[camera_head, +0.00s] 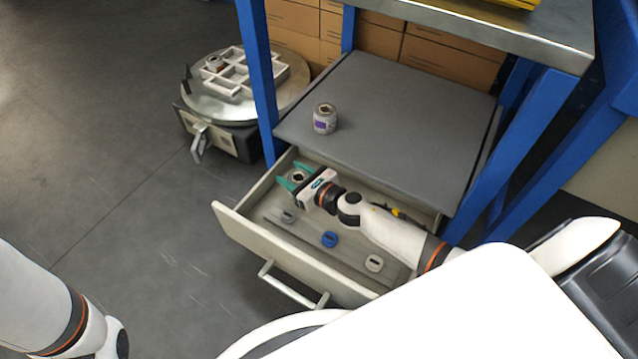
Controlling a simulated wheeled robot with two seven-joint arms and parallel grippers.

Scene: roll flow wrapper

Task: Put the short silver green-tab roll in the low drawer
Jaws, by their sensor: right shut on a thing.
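The low drawer (237,226) is pulled open under the grey shelf. My right gripper (292,177) reaches down into its back left part, with teal fingers shut on a small silver roll (297,176). The roll's dark core faces up; its lower part and any green tab are hidden. I cannot tell if it touches the drawer floor. My left arm is at the lower left, and its gripper is not in view.
A silver roll with a purple label (325,119) stands on the grey shelf (400,120). The drawer also holds a grey piece (288,215), a blue piece (329,239), a whitish piece (374,262) and a yellow-black tool (398,213). A round stand with a white divided tray (235,82) is at left.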

